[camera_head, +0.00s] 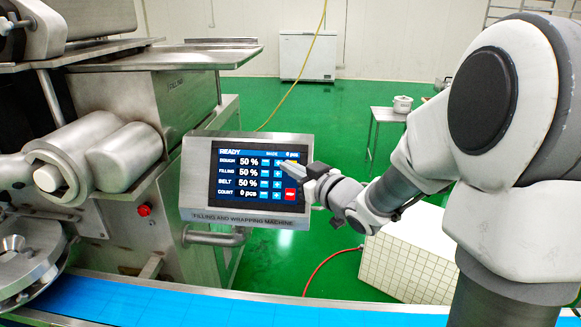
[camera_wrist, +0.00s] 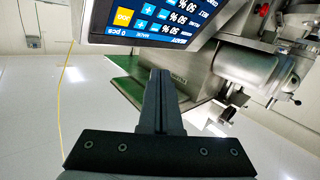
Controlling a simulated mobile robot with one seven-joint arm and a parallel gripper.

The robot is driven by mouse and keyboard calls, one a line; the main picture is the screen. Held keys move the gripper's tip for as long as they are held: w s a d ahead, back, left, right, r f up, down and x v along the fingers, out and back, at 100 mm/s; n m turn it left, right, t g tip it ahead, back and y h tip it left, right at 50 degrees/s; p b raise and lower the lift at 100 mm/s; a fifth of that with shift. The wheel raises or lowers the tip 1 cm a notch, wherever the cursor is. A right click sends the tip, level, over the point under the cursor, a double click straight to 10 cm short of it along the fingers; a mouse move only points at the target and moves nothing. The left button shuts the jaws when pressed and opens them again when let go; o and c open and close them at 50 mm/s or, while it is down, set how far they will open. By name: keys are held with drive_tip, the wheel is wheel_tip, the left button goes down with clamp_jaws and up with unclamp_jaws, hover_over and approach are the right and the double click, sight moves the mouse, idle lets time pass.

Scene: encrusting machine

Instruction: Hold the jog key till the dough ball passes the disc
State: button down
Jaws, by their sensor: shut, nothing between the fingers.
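The control panel (camera_head: 187,190) shows READY, with dough, filling and belt at 50 % and count at 0 pcs. The yellow key (camera_wrist: 124,17), probably the jog key, shows on the tilted screen in the wrist view. In the head view my gripper hides part of this key. My gripper (camera_head: 284,163) is shut and empty, its tips in front of the screen's upper right. In the wrist view the shut fingers (camera_wrist: 160,72) appear below the screen; I cannot tell whether they touch it. I see no dough ball. A round metal disc-like part (camera_head: 22,268) stands at the lower left.
A red key (camera_head: 290,194) sits at the screen's lower right. A blue belt (camera_head: 200,306) runs along the bottom. A red knob (camera_head: 144,210) is on the machine body. A small table (camera_head: 386,115) and a white chest (camera_head: 308,55) stand behind on open green floor.

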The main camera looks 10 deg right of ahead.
drive_tip(key=shift+w+d+f+b, duration=0.45)
drive_tip(key=shift+w+f, duration=0.3)
drive_tip(key=shift+w, duration=0.45)
drive_tip(key=shift+w+d+f+b, duration=0.45)
drive_tip(key=shift+w+f, duration=0.35)
drive_tip(key=shift+w, duration=0.4)
drive_tip(key=shift+w+d+f+b, duration=0.3)
drive_tip(key=shift+w+f+b, duration=0.35)
drive_tip(key=shift+w, duration=0.55)
drive_tip(key=shift+f, duration=0.15)
drive_tip(key=shift+w+d+f, duration=0.1)
drive_tip(key=shift+w+f, duration=0.05)
drive_tip(key=shift+w, duration=0.2)
